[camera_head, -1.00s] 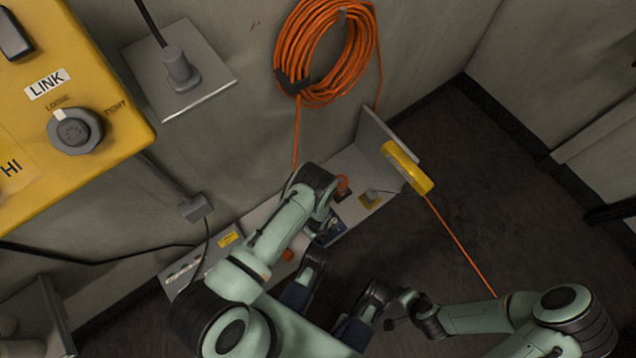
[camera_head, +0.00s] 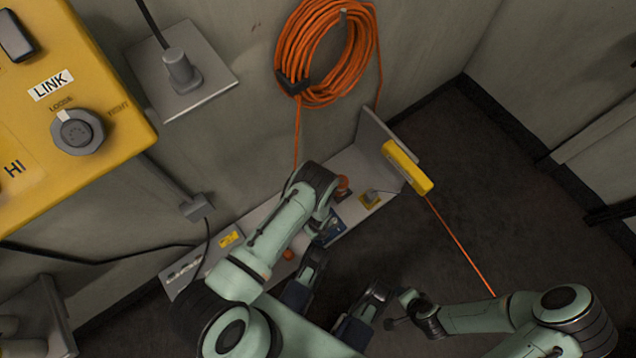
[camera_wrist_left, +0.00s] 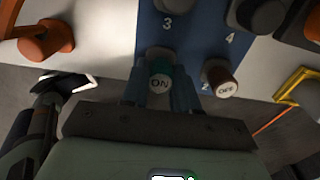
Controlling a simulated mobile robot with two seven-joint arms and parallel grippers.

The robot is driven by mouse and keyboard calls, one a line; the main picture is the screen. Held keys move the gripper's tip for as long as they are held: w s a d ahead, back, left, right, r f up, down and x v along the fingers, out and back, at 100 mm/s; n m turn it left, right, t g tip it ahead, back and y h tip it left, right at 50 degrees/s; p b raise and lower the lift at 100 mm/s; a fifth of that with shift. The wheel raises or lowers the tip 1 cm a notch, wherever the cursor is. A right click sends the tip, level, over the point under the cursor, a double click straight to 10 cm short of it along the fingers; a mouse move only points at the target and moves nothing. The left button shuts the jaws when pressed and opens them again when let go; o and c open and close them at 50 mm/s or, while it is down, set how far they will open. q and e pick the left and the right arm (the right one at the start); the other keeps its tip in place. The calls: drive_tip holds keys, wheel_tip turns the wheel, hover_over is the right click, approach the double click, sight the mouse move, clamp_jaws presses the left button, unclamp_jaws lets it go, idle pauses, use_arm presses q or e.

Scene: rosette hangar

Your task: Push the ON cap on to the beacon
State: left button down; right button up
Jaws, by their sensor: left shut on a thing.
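The ON cap (camera_wrist_left: 160,83), teal with a pale ON face, is between the fingers of my left gripper (camera_wrist_left: 160,95), which is shut on it. It is in front of a blue panel (camera_wrist_left: 190,50) numbered 2, 3 and 4; I cannot tell whether it touches anything there. A dark red OFF cap (camera_wrist_left: 221,84) is beside it, near the 2. In the head view my left arm mostly hides the blue panel (camera_head: 328,232) and the caps. I cannot single out the beacon. My right gripper (camera_head: 399,310) is low in the head view, apart from the panel; its jaws are unclear.
A grey bench (camera_head: 225,262) along the wall carries orange knobs (camera_head: 343,186). A yellow block (camera_head: 408,167) is at its right end. A coiled orange cable (camera_head: 318,60) hangs on the wall. A yellow LINK box (camera_head: 110,75) is upper left. The floor at right is clear.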

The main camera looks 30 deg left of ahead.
use_arm(q)
drive_tip(key=shift+r+p, duration=1.6)
drive_tip(key=shift+r, duration=1.05)
drive_tip(key=w+a+r, duration=0.1)
drive_tip(key=w+r, duration=0.4)
drive_tip(key=w, duration=0.5)
drive_tip(key=w+a+r, duration=0.1)
drive_tip(key=w+r, duration=0.5)
drive_tip(key=w, duration=0.4)
drive_tip(key=shift+f, duration=2.9)
drive_tip(key=shift+b, duration=0.5)
drive_tip(key=shift+f, duration=0.1)
